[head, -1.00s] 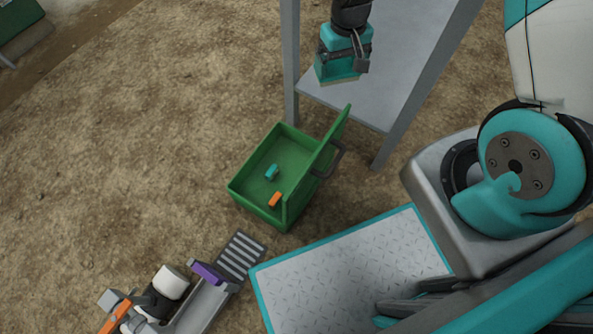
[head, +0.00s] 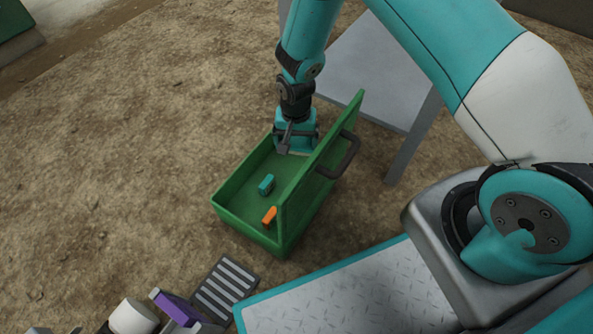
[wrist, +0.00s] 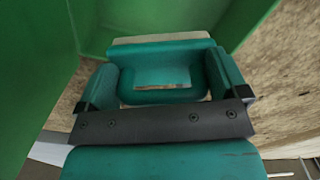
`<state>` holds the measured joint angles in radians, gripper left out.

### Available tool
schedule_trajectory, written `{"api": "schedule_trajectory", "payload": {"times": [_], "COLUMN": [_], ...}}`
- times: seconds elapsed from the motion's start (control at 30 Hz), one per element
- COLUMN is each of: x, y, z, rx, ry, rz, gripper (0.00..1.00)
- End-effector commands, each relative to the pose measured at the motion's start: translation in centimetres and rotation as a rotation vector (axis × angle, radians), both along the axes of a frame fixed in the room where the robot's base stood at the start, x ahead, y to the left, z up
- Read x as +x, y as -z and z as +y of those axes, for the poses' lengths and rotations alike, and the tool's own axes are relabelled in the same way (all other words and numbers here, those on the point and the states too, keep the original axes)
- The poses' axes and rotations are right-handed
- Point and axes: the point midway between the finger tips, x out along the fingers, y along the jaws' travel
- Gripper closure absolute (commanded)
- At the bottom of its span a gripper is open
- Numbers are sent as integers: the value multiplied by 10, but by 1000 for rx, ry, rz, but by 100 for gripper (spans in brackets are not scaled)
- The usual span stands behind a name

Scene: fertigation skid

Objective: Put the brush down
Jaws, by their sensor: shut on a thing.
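My gripper (head: 296,134) points down over the far end of an open green box (head: 240,227). It is shut on the brush (head: 296,146), a teal block with a pale lower edge. In the wrist view the brush (wrist: 160,44) sits between the two teal fingers, with green walls close by at left and upper right. In the head view the brush overlaps the box's far end; I cannot tell whether it touches the box.
A small teal item (head: 266,184) and an orange item (head: 269,215) lie inside the box. Its lid (head: 320,165) stands open on the right, with a dark handle. A grey table (head: 375,75) is behind. Bare ground lies left.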

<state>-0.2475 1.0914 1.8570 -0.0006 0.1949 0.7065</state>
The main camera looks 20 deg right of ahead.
Motion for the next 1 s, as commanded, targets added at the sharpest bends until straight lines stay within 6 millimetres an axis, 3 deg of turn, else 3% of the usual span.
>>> {"api": "schedule_trajectory", "payload": {"times": [0.03, 0.23, 0.47, 0.73, 1.0], "x": [0, 0, 0, 0, 0], "y": [24, 68, 84, 123, 122], "z": [0, 0, 0, 0, 0], "rx": [0, 0, 0, 0, 0], "ry": [0, 0, -1, -1, -1], "rz": [1, 0, -1, 0, -1], "gripper": [45, 45, 45, 45, 45]}}
